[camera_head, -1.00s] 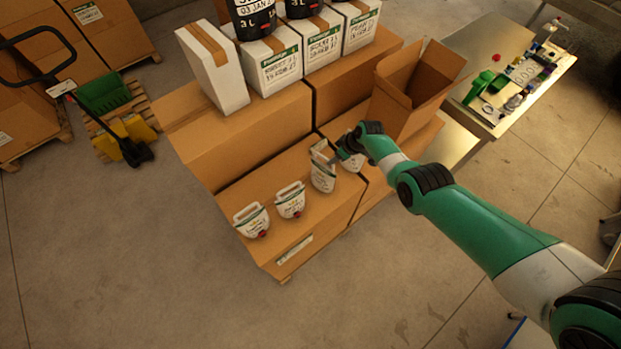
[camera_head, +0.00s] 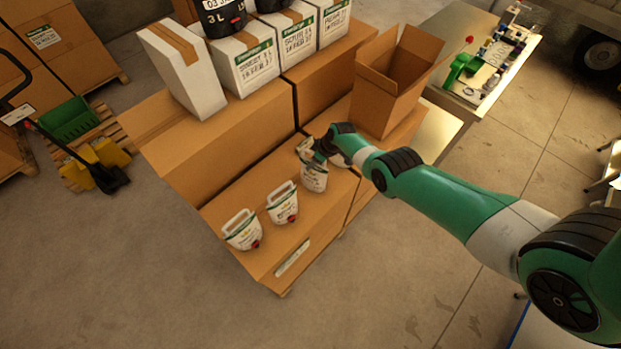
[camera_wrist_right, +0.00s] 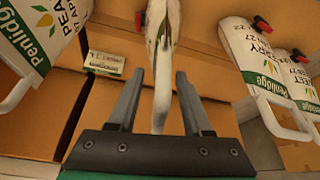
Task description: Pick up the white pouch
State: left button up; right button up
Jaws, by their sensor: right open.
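Several white pouches with green-banded tops stand on a brown carton. In the head view one pouch (camera_head: 243,231) is at the near left, a second (camera_head: 283,204) is beside it, and a third (camera_head: 314,178) is under my right gripper (camera_head: 309,149). In the right wrist view my right gripper (camera_wrist_right: 158,85) is open, with a pouch (camera_wrist_right: 163,40) seen edge-on between its fingers. Another pouch (camera_wrist_right: 35,35) is on the left there, and two more (camera_wrist_right: 265,62) are on the right. My left gripper is not in view.
An open empty carton (camera_head: 395,80) stands just behind my right arm. White boxes (camera_head: 248,68) sit on cartons at the back. A workbench (camera_head: 470,60) with small items is at the upper right. The floor in front is clear.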

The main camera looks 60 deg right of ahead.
grip_shut()
dwell(1.2)
jog(key=shift+r, duration=0.15)
